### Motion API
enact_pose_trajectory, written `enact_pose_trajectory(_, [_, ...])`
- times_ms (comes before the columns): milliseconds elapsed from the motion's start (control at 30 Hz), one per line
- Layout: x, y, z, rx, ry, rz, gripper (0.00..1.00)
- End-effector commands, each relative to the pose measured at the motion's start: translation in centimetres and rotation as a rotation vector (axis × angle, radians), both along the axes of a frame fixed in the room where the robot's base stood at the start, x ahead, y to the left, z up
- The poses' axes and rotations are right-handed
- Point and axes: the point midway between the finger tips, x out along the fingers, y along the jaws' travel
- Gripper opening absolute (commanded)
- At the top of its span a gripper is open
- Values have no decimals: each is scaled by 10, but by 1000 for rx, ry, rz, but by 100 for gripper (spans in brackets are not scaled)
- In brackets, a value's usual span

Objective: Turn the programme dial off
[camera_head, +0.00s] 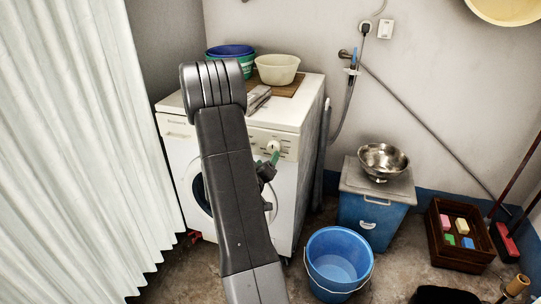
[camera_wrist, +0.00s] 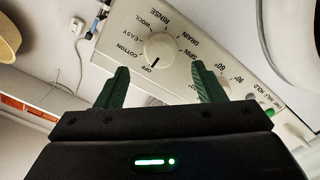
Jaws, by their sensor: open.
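The programme dial (camera_wrist: 160,50) is a round, cream knob on the washing machine's control panel (camera_wrist: 213,55). In the wrist view its dark mark appears to point at the OFF label. COTTON, EASY, WOOL, RINSE and DRAIN labels stand around it. My gripper (camera_wrist: 160,73) is open, with its two green fingers spread to either side below the dial in the picture. No finger visibly touches it. In the head view the dial (camera_head: 273,147) shows small on the white washing machine (camera_head: 284,208), with a green finger just under it. My arm covers part of the machine.
A basin stack (camera_head: 229,57) and a cream bowl (camera_head: 277,69) stand on the machine. A blue bucket (camera_head: 339,264) stands on the floor at its right. A blue bin (camera_head: 371,214) bears a metal bowl (camera_head: 383,160). A white curtain (camera_head: 80,150) hangs at left.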

Motion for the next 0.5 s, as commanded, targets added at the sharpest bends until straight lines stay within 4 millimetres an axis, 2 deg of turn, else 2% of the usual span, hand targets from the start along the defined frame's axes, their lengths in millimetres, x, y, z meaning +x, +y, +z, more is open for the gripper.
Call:
enact_pose_trajectory(33, [-12,6,0,0,2,4,63])
enact_pose_trajectory(200, [-46,16,0,-1,1,3,63])
enact_pose_trajectory(333, [-64,22,0,0,1,2,63])
enact_pose_trajectory(500, [-75,24,0,0,1,-1,63])
